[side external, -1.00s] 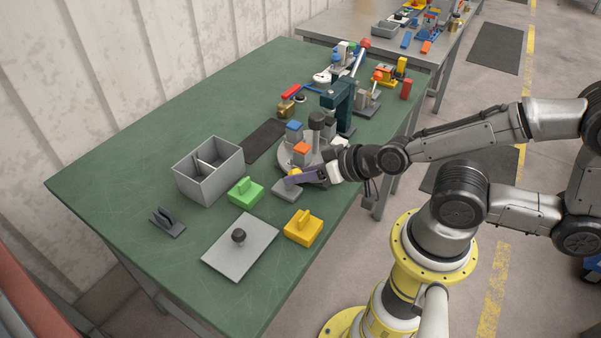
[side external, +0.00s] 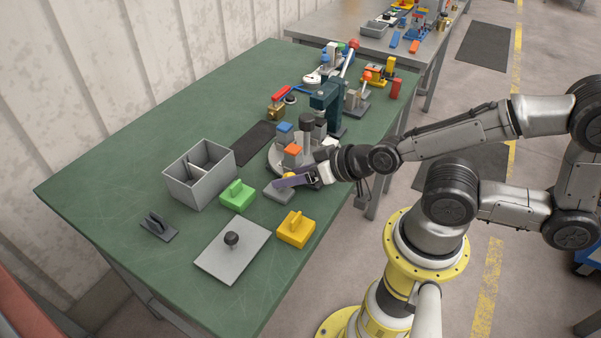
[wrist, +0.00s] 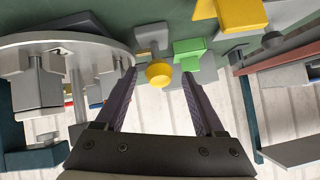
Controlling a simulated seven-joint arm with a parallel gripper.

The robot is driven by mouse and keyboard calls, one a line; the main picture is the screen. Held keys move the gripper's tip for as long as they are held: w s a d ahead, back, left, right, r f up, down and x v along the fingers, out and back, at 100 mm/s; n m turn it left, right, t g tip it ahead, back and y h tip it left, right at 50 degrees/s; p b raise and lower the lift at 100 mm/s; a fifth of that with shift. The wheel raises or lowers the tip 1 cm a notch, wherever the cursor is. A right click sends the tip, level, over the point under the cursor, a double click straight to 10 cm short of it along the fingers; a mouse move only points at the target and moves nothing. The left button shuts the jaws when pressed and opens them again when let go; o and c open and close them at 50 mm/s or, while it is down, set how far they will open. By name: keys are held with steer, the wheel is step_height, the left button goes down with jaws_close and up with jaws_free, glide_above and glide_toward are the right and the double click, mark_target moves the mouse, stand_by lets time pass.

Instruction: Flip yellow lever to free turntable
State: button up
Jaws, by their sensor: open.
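The yellow lever shows in the wrist view as a round yellow knob (wrist: 158,74) by a grey base block (wrist: 152,36). The knob appears between my two spread fingertips; I cannot tell whether either touches it. Only a bit of the yellow knob (side external: 289,175) shows there. The round grey turntable (side external: 276,163) carries blocks with orange and blue tops; its disc fills the left of the wrist view (wrist: 88,43). My gripper is open and empty.
A green handled block (side external: 237,196), a yellow handled block (side external: 296,230) and a grey plate with a black knob (side external: 218,262) lie nearby. A grey divided bin (side external: 188,190) is to the left. A dark green press (side external: 327,97) stands behind the turntable.

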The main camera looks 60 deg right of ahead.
steer(key=v, duration=0.7)
steer(key=shift+s, duration=0.15)
steer(key=shift+r, duration=0.1)
stand_by(0.5)
step_height(320, 180, up, 10)
steer(key=n, duration=0.1)
steer(key=s+d+r+n+g+h, duration=0.1)
steer(key=s+d+g, duration=0.1)
steer(key=s+g, duration=0.3)
steer(key=shift+s+r+n, duration=0.3)
steer(key=shift+s+r, duration=0.05)
steer(key=shift+s, duration=0.7)
